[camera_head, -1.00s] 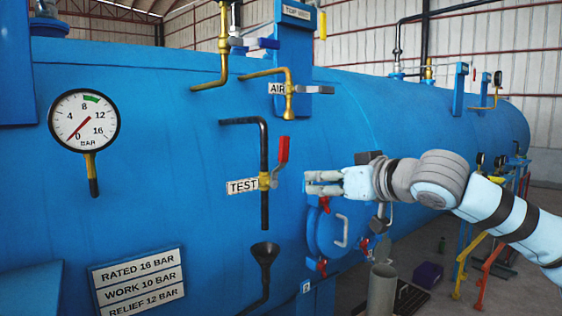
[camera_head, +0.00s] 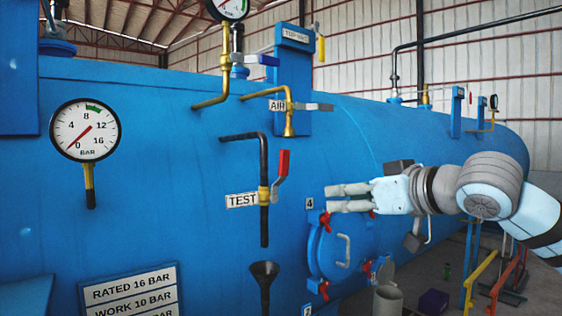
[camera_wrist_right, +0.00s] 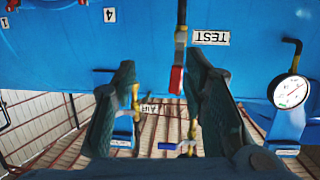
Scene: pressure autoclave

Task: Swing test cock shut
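The test cock (camera_head: 264,194) is a brass valve on a black pipe beside the TEST label (camera_head: 241,200). Its lever with a red handle (camera_head: 283,163) points up, tilted slightly right. My right gripper (camera_head: 328,198) is open and empty, to the right of the handle and lower in the picture. In the right wrist view, which is upside down, the red handle (camera_wrist_right: 177,80) shows between the spread fingers (camera_wrist_right: 160,62), closer to the right one. No contact shows. My left gripper is out of view.
A pressure gauge (camera_head: 85,130) is on the blue vessel at left. The AIR cock (camera_head: 289,107) is above the test cock. A black funnel (camera_head: 264,270) is below it. A round hatch (camera_head: 326,252) with red clamps lies under my right gripper.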

